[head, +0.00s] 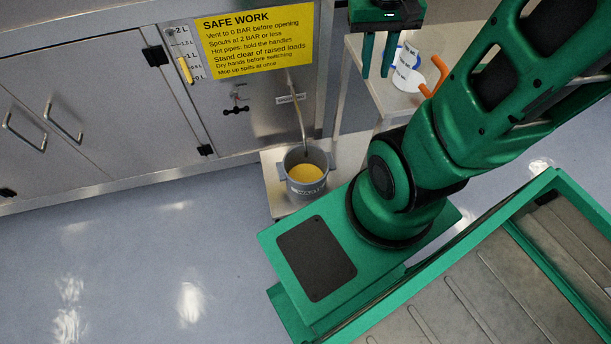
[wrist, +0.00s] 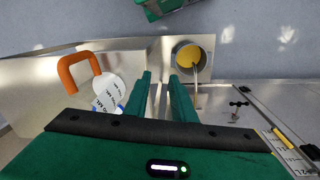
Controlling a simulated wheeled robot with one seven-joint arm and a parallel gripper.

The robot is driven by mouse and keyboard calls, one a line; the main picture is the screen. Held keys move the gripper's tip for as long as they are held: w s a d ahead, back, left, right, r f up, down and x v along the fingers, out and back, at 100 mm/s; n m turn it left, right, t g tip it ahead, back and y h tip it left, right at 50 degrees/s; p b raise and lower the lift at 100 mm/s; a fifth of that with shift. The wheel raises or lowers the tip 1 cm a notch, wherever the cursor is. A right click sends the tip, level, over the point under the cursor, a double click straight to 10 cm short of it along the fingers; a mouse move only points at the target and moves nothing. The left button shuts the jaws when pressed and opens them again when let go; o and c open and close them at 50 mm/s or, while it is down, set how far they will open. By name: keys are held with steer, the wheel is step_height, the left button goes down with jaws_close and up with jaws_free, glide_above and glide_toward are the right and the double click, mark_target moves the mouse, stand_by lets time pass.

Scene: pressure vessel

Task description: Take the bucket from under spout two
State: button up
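A grey bucket (head: 306,188) with side lugs and yellow liquid inside stands upright on a low pale platform (head: 272,190). A thin bent spout (head: 299,115) comes down from the steel panel and ends over the bucket. The small plate by the spout is unreadable. In the wrist view the bucket (wrist: 207,42) is beyond the fingers, up and right, with the spout (wrist: 195,74) reaching over it. My gripper (head: 378,76) is open and empty, raised above and right of the bucket, apart from it. Its two fingers also show in the wrist view (wrist: 160,76).
A side table (head: 362,62) at right holds a white labelled container (head: 408,72) with an orange handle (head: 438,75) near it. A valve (head: 236,108), a yellow safety sign (head: 255,40) and a level gauge (head: 186,68) are on the panel. The floor (head: 130,260) at left is clear.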

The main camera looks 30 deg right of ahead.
steer(key=w+a+f+n, duration=0.1)
steer(key=w+a+f, duration=0.1)
steer(key=w+f, duration=0.55)
steer(key=w+a+f+n, duration=0.1)
steer(key=w+a+f, duration=0.2)
steer(key=w+f, duration=0.45)
steer(key=shift+y, duration=0.4)
steer(key=shift+w+a+f, duration=0.1)
steer(key=shift+a+f, duration=1.9)
steer(key=shift+f, duration=3.7)
steer(key=shift+a+f, duration=2.05)
steer(key=shift+f, duration=3.6)
steer(key=shift+w+a+f, duration=0.1)
steer(key=shift+a+f, duration=1.9)
steer(key=shift+f, duration=3.7)
steer(key=shift+c, duration=0.2)
jaws_close()
